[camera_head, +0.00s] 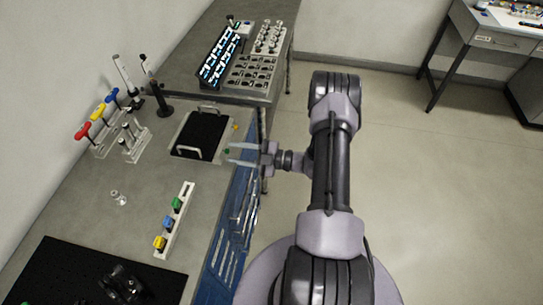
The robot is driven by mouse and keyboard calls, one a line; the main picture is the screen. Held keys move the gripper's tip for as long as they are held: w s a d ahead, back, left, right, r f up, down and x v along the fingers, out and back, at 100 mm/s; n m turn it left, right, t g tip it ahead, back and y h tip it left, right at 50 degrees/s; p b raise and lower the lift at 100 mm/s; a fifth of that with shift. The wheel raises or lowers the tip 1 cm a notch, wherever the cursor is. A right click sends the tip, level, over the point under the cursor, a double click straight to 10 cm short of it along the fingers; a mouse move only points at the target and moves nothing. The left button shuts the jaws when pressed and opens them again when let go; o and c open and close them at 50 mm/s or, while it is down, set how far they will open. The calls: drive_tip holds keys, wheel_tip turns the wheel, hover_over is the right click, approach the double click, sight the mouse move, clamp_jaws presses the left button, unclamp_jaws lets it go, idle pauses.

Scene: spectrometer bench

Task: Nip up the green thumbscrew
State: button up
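A white rail (167,235) on the bench carries a green knob (177,202) at its far end, then a blue knob (168,222) and a yellow knob (160,242). A separate small green piece (227,152) shows at the bench's right edge, beside the black plate with handles. Which green part is the thumbscrew, I cannot tell for certain. My gripper (231,153) points left, with its two fingers apart and nothing visibly held. The small green piece appears between or just beyond the fingertips; their height above it and any contact are unclear.
The black plate (200,133) has two raised metal handles. A small yellow piece (236,127) is near it. Coloured T-handle tools (98,112) stand in a rack at left. A blue panel with tools (232,230) hangs along the bench front.

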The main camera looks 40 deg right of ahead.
drive_tip(key=v, duration=1.6)
drive_tip(key=shift+s, duration=0.1)
drive_tip(key=w+a+r+n+g+h+b, duration=0.1)
drive_tip(key=a+r+n+g+b, duration=0.2)
drive_tip(key=a+r+n+g, duration=0.55)
drive_tip(key=w+a+r+n+g+b, duration=0.1)
drive_tip(key=a+r+n+g+b, duration=0.25)
drive_tip(key=a+n, duration=0.9)
drive_tip(key=s+a+r+n+t+h+b, duration=0.1)
drive_tip(key=s+a+r+n+h+b, duration=0.1)
drive_tip(key=n, duration=1.3)
drive_tip(key=s+a+r+n+t+h+b, duration=0.2)
drive_tip(key=s+a+n+h, duration=0.3)
drive_tip(key=s+n, duration=0.4)
drive_tip(key=n+h+b, duration=0.1)
drive_tip(key=n, duration=0.5)
drive_tip(key=shift+a+r+t+b, duration=0.15)
drive_tip(key=shift+a+t+b, duration=0.15)
drive_tip(key=shift+a+b, duration=0.1)
